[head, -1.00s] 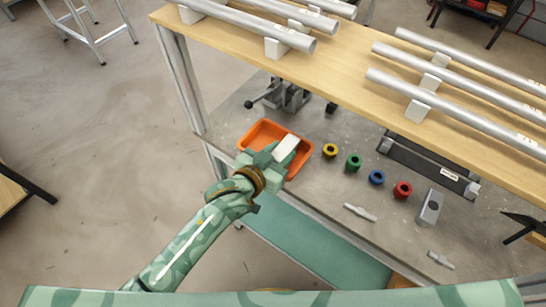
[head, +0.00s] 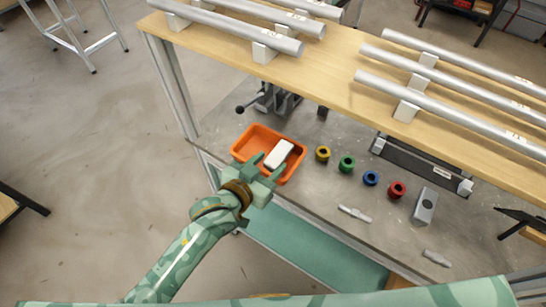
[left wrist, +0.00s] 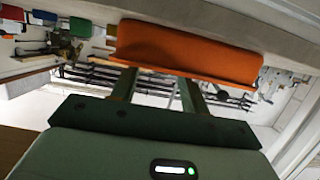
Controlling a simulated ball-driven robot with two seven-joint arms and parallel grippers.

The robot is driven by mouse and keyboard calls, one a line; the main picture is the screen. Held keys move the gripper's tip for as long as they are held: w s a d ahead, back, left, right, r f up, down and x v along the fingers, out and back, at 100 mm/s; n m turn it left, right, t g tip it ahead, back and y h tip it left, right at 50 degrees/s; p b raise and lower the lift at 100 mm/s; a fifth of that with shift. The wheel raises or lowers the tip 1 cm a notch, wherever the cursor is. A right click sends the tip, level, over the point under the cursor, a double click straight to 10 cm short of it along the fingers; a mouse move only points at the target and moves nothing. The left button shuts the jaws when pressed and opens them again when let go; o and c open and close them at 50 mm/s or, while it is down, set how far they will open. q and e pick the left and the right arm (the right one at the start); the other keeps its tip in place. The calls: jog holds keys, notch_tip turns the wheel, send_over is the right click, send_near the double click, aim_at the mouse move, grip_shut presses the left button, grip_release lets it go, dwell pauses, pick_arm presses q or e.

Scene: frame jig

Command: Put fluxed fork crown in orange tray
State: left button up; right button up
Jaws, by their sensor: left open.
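The orange tray (head: 240,152) sits on the grey bench near its left front edge. A pale white block (head: 279,154), which looks like the fork crown, lies inside it toward the right; I cannot make out flux on it. My left gripper (head: 268,167) is open and empty at the tray's front rim, with its fingers pointing toward the block and apart from it. In the left wrist view the orange tray (left wrist: 185,50) is just beyond the two spread fingers (left wrist: 158,88), and the block is hidden. My right gripper is not in view.
Yellow (head: 323,154), green (head: 347,163), blue (head: 371,178) and red (head: 397,190) rings stand in a row right of the tray. A grey block with a hole (head: 425,206) lies beyond them. A wooden shelf (head: 335,75) with metal tubes overhangs the bench's back.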

pick_arm(q)
jog(key=p+v, duration=0.2)
jog(key=v, duration=0.7)
jog(key=s+a+f+n+g+y, duration=0.1)
jog(key=s+a+f+g+y, duration=0.3)
jog(key=f, duration=0.6)
jog(key=s+a+f+t, duration=0.1)
jog(key=s+a+f, duration=0.3)
jog(key=f, duration=0.6)
jog(key=s+a+f+n+g+y, duration=0.1)
jog(key=s+a+f+g+y, duration=0.1)
jog(key=a+f, duration=0.6)
jog(key=s+a+f+g+y, duration=0.1)
jog(key=s+f, duration=0.3)
jog(key=s, duration=0.4)
jog(key=s+a+f+n+g, duration=0.1)
jog(key=s+a+f+g, duration=0.1)
jog(key=s, duration=0.6)
jog(key=s+a+f+g+y, duration=0.1)
jog(key=s+a+f+g, duration=0.1)
jog(key=s+f, duration=0.4)
jog(key=s+g, duration=0.1)
jog(key=s, duration=0.1)
jog(key=shift+s+f+y, duration=0.3)
jog(key=shift+s+f, duration=0.05)
jog(key=shift+f, duration=0.05)
jog(key=shift+c, duration=1)
jog(key=shift+w, duration=0.2)
